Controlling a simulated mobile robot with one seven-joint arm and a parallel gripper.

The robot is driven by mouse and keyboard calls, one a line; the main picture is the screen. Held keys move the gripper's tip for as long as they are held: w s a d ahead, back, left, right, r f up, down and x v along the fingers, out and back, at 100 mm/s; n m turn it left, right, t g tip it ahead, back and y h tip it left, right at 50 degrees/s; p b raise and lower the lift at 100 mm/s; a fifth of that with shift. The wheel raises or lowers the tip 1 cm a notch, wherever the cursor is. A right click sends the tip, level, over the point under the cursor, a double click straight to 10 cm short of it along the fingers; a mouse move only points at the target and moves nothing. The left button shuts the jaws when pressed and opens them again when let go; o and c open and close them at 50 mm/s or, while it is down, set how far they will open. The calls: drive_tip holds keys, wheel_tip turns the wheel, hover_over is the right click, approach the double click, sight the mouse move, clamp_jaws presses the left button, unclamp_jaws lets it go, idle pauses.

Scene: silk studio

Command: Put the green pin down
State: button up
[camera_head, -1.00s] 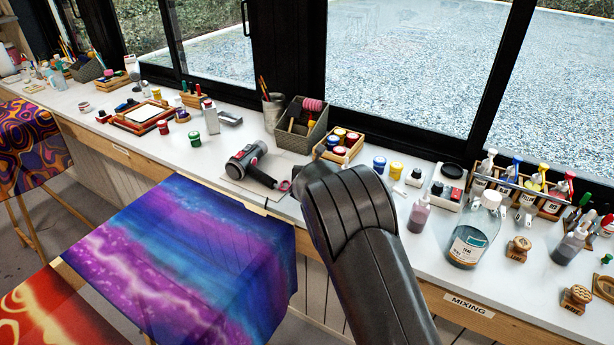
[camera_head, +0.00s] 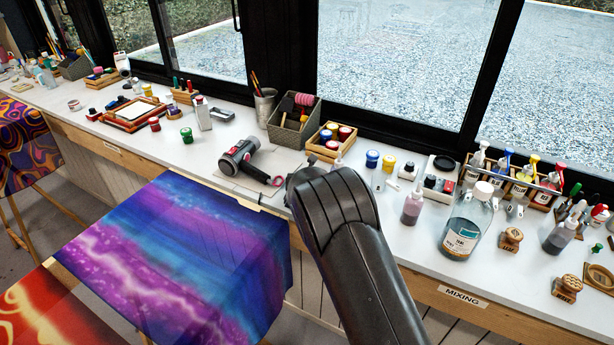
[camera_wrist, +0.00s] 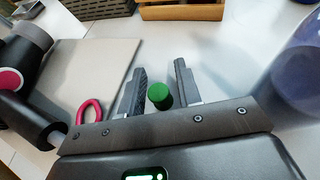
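In the wrist view, the green pin (camera_wrist: 160,96) is centred between the two dark fingers of my gripper (camera_wrist: 160,82). My gripper appears shut on it; thin strips of pale surface show beside its head. The pin's lower part and any contact with the worktop are hidden. The arm's end reaches over the white worktop (camera_head: 390,262), right of the grey hair dryer (camera_head: 240,158).
The wrist view shows the hair dryer (camera_wrist: 25,75) and a grey board (camera_wrist: 95,72) at left and a purple-tinted bottle (camera_wrist: 298,70) at right. In the head view, a wooden tray of jars (camera_head: 330,142) stands behind the arm, and bottles (camera_head: 466,220) crowd the right.

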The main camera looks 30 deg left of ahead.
drive_tip(key=shift+o, duration=0.6)
drive_tip(key=shift+r, duration=0.15)
drive_tip(key=shift+s+r, duration=0.1)
drive_tip(key=v, duration=1.1)
drive_tip(key=shift+s+d+r, duration=0.15)
drive_tip(key=shift+s+r, duration=0.05)
drive_tip(key=shift+s, duration=0.1)
